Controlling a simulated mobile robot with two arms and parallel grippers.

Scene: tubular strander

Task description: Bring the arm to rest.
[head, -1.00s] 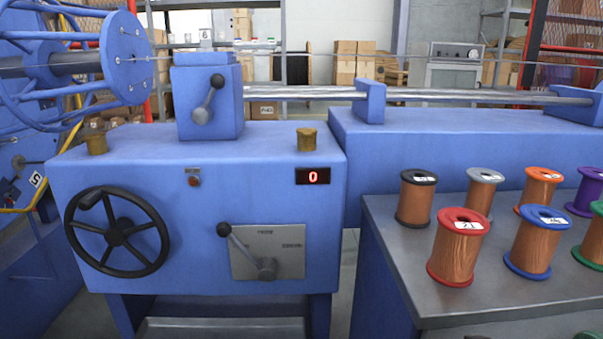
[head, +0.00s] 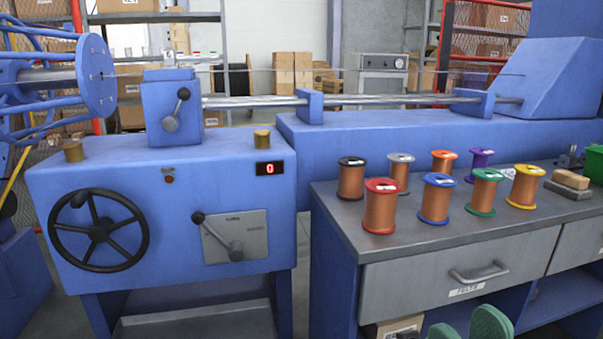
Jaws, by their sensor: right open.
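My left gripper is not in view.
Several copper-wire spools with coloured flanges, such as a red one (head: 380,207), stand on the bench (head: 335,205). To the left is the blue strander housing (head: 160,210) with a black handwheel (head: 99,231), a lever (head: 218,237) and a display (head: 270,168) reading 0.

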